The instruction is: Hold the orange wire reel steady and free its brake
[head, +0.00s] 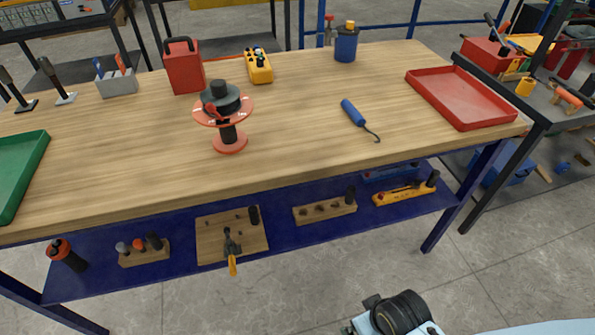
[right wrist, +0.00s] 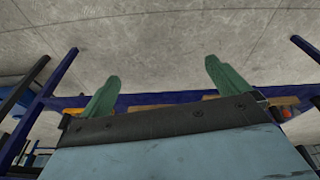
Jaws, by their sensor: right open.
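The orange wire reel (head: 229,142) stands upright on the wooden workbench, left of the middle in the head view. It has orange flanges, a black hub and a dark knob on top. A small red piece (head: 212,113) shows on its upper flange; I cannot tell whether it is the brake. My right gripper (right wrist: 160,85) shows in the right wrist view with two green fingers spread apart and nothing between them. It is away from the reel, with floor and the bench's blue frame beyond it. My left gripper is not in view.
On the workbench (head: 300,130) are a red canister (head: 184,67), a yellow device (head: 258,66), a blue pot (head: 346,43), a blue-handled hook (head: 354,113), a red tray (head: 462,125) and a green tray (head: 20,180). A blue lower shelf (head: 285,245) holds tools. Bench room around the reel is clear.

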